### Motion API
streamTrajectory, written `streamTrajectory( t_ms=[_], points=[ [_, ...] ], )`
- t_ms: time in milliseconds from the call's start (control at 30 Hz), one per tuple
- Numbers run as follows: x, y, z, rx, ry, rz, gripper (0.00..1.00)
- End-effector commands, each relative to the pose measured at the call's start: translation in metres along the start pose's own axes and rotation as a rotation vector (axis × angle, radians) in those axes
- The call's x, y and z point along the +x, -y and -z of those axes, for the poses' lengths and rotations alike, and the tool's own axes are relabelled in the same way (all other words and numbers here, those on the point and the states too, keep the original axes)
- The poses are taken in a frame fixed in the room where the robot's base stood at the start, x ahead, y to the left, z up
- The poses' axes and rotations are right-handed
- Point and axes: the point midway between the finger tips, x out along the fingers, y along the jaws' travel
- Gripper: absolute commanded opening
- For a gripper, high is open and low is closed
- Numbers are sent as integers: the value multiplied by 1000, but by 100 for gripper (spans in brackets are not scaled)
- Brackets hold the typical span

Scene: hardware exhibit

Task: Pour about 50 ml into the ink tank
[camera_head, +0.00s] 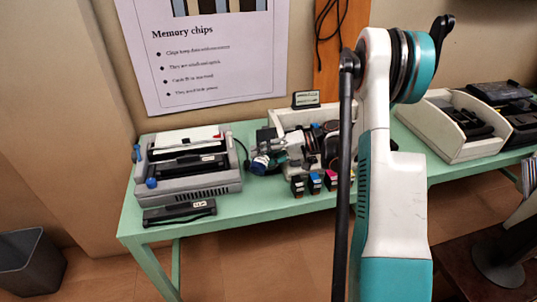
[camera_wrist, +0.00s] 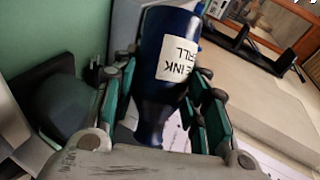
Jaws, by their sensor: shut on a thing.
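A dark blue bottle (camera_wrist: 155,108) with a white label reading "INK" and part of "REFILL" lies between the teal fingers of my gripper (camera_wrist: 163,82) in the wrist view. My gripper is shut on it. The label appears upside down there, and the bottle's narrower end points to the bottom of the picture. In the head view my gripper (camera_head: 290,148) is small and cluttered, over the table's middle; the bottle's tilt is hard to judge. Several small ink cartridges (camera_head: 315,183) with coloured labels stand just in front. I cannot single out the ink tank for certain.
A grey printer-like machine (camera_head: 190,170) stands on the green table (camera_head: 235,218) to the left, with a dark flat part (camera_head: 180,212) before it. A white open bin (camera_head: 452,140) holding dark items is at right. A wall poster (camera_head: 205,60) hangs behind. My arm hides the table's centre right.

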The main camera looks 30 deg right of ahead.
Motion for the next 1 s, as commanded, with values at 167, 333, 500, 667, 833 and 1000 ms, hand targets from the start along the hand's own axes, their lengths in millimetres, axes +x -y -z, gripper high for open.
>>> streamTrajectory(
  t_ms=[167,333,500,667,833,1000],
  points=[
    [-1,1,2,24,6,10,14],
    [-2,2,4,52,14,21,14],
    [-4,3,6,81,23,33,14],
    [-4,5,6,110,31,46,14],
    [-3,7,5,131,37,54,14],
    [-2,8,3,135,39,56,14]
  ],
)
